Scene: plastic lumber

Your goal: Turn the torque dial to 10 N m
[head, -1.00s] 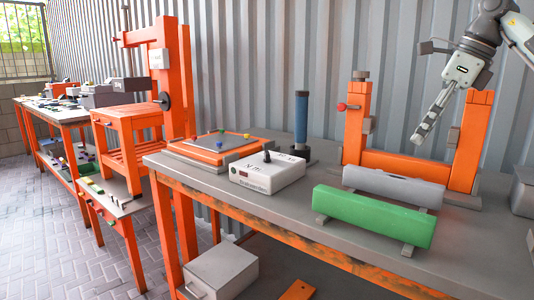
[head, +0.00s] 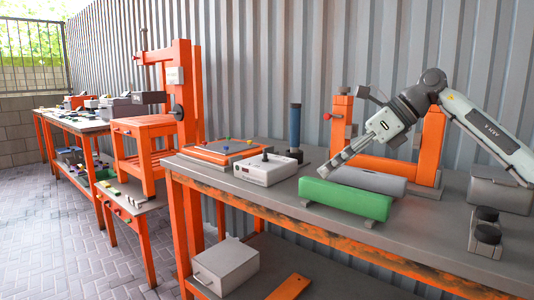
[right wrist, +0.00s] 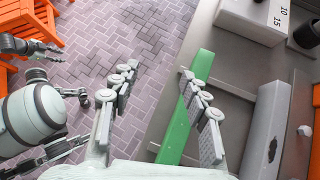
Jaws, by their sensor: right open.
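The white box (head: 265,169) stands on the grey bench and carries a small black dial (head: 265,157) on top. The dial's setting is too small to read in the head view. The box also shows at the top of the right wrist view (right wrist: 258,20), with the numbers 10 and 15 visible and the dial mostly out of frame. My right gripper (head: 328,170) is open and empty, to the right of the box and above the green block (head: 345,198). Its two fingers are spread in the right wrist view (right wrist: 155,75).
A blue-handled tool (head: 295,128) stands upright behind the box. A grey case (head: 368,179) lies behind the green block. An orange frame (head: 432,145) rises behind my right arm. An orange board (head: 219,150) lies left of the box.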

